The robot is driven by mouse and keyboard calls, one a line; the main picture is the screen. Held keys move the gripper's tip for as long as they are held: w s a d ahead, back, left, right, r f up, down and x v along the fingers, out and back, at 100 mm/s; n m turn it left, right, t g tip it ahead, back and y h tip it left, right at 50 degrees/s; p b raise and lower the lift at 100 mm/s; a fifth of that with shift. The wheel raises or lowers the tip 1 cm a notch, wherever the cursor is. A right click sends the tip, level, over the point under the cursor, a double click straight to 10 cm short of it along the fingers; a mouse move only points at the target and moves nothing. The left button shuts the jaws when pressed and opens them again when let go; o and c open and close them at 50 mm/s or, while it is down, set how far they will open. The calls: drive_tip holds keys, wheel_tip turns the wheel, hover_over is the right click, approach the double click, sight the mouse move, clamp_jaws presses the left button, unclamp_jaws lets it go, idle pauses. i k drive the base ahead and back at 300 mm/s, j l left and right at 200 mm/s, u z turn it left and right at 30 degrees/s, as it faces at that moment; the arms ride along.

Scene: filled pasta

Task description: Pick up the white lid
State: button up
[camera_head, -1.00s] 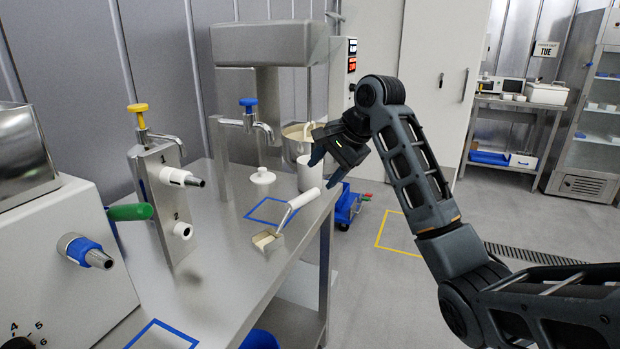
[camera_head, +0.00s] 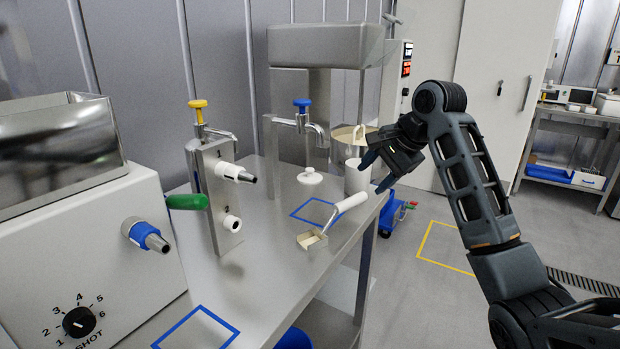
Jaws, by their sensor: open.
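The white lid (camera_head: 310,177) is a small round lid with a knob on top. It lies on the steel table (camera_head: 262,262), below the blue-handled tap and just behind a blue taped square. My gripper (camera_head: 377,174) is open, above the table's right edge, to the right of the lid and apart from it. Its dark blue fingertips point down and left, near a white cup (camera_head: 357,178). Nothing shows between the fingers, though the gap is partly hidden.
The blue-handled tap (camera_head: 303,108) rises behind the lid. A two-nozzle dispenser (camera_head: 213,183) stands left. A steel pot (camera_head: 347,145) sits behind the cup.

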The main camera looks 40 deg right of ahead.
sight(309, 176)
drive_tip(key=i+l+u, duration=0.25)
drive_tip(key=i+l, duration=0.2)
drive_tip(key=i+l+u, duration=0.25)
drive_tip(key=i+l, duration=0.3)
